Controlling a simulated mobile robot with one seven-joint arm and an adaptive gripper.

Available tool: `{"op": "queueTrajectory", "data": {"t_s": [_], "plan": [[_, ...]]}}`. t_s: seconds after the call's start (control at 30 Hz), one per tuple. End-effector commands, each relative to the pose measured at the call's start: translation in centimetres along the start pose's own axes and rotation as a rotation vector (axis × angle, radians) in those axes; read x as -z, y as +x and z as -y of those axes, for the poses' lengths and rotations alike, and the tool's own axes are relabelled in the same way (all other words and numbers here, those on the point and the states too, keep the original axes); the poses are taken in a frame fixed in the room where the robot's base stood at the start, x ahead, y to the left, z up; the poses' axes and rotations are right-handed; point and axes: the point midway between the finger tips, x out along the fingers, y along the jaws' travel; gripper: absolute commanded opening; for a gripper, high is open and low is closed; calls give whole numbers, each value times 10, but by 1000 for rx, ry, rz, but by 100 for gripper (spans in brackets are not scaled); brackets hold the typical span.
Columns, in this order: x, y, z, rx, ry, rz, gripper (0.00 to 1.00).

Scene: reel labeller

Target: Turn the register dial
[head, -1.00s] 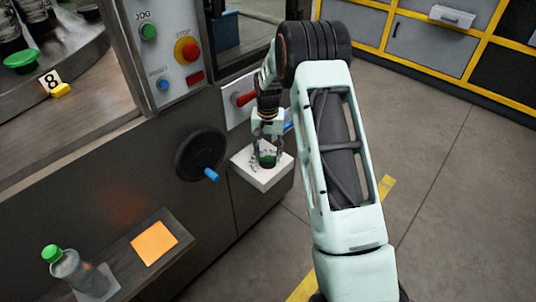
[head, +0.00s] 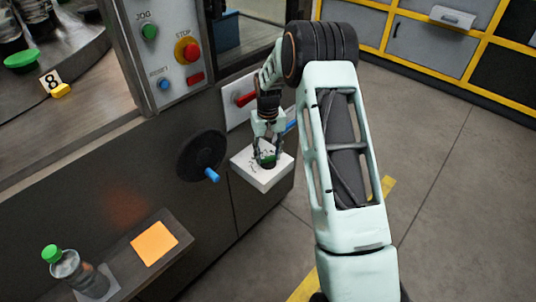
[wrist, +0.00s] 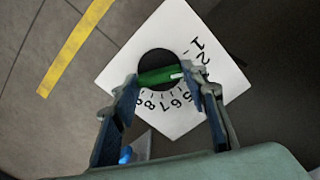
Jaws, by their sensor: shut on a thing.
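The register dial is a dark round knob with a green grip bar (wrist: 160,76), set on a white numbered plate (wrist: 180,122). In the wrist view the bar lies nearly level, with a small white mark near its right end, which sits between the two fingers. Digits 1, 2 and 5 to 9 show around the knob; others are hidden by my right finger. My gripper (wrist: 166,82) is shut on the green bar, one finger at each end. In the head view my gripper (head: 267,155) reaches down onto the white plate (head: 262,178), partly covering the dial.
A black handwheel with a blue handle (head: 212,175) sits left of the dial. The button panel (head: 175,50) is higher up. A shelf with an orange card (head: 154,243) and a bottle (head: 75,270) is lower left. Floor at right is open.

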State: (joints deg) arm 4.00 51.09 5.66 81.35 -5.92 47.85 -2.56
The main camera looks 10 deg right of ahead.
Motion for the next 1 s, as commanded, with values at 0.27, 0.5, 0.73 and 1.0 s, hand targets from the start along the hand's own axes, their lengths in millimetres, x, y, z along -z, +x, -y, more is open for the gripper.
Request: {"op": "queueTrajectory", "data": {"t_s": [0.27,0.5,0.73,1.0], "plan": [[0,0,0,0,1,-1,49],[0,0,0,0,1,-1,58],[1,-8,0,-1,2,-2,58],[2,-62,0,-1,2,-6,58]]}}
